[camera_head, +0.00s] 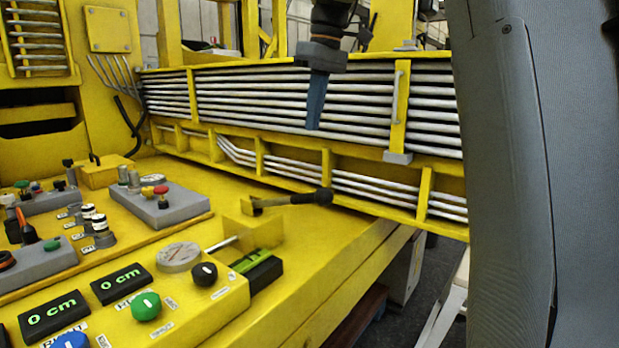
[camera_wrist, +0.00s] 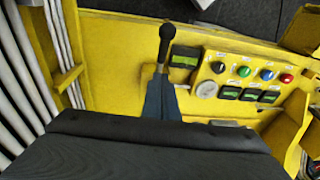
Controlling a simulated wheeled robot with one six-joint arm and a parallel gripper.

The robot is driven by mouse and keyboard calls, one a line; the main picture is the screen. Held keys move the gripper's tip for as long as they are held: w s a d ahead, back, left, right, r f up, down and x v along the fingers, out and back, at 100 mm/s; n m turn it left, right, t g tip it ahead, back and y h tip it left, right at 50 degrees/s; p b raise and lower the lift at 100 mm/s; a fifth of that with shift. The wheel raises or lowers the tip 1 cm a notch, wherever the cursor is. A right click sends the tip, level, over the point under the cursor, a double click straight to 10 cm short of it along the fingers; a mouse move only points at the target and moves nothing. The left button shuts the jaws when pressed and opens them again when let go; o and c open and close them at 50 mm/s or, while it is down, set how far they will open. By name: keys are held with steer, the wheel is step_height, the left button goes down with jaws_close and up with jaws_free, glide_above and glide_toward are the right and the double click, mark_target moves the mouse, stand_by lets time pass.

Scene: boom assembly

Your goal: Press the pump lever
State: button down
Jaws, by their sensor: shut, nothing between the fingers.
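The pump lever (camera_head: 290,199) is a black rod with a round knob, sticking out nearly level from a yellow bracket on the yellow deck in the head view. In the wrist view the lever's knob (camera_wrist: 166,32) shows beyond my fingertips, and the lower part of its rod is hidden behind them. My gripper (camera_head: 315,125) points down with its blue-grey fingers shut and empty. In the head view it appears above the lever's knob with a clear gap. The closed fingertips also show in the wrist view (camera_wrist: 160,80).
A yellow control panel (camera_head: 190,290) with a gauge, coloured knobs and displays reading 0 cm sits left of the lever. Rows of silver pipes (camera_head: 300,100) in a yellow frame run behind. The deck (camera_head: 330,235) right of the lever is clear up to its edge.

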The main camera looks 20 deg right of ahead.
steer(key=f, duration=0.3)
steer(key=a+f+p, duration=0.1)
steer(key=f, duration=0.6)
steer(key=shift+w+a+f+p, duration=0.1)
steer(key=shift+w+a+p, duration=0.15)
steer(key=shift+w+p, duration=0.1)
steer(key=shift+s+d+f, duration=0.1)
steer(key=shift+s+f, duration=0.2)
steer(key=shift+f, duration=0.2)
steer(key=shift+s+f, duration=0.25)
steer(key=shift+f, duration=0.25)
steer(key=shift+s+f+p, duration=0.2)
steer(key=shift+f+p, duration=0.2)
steer(key=shift+f, duration=0.3)
